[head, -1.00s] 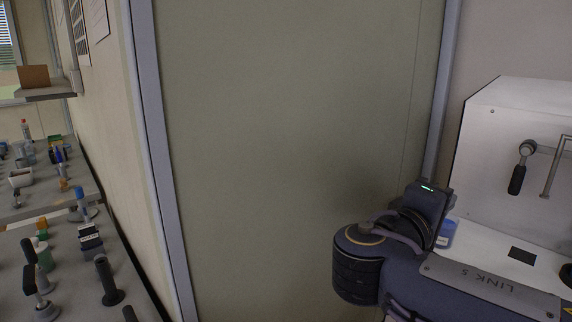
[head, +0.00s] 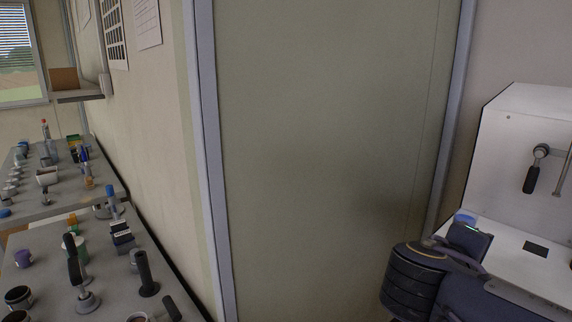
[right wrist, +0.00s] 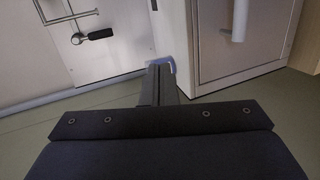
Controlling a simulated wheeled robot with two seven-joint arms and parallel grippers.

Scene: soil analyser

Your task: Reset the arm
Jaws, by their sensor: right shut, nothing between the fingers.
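My right arm (head: 420,280) shows at the lower right of the head view, folded in front of the white machine. My left gripper is in neither current view.
A bench (head: 60,225) along the left wall holds jars, bottles and black-handled tools. A plain greenish panel (head: 330,150) fills the middle. In the right wrist view, a white cabinet (right wrist: 240,60) stands close beyond the fingers, with open floor (right wrist: 290,110) at the lower right.

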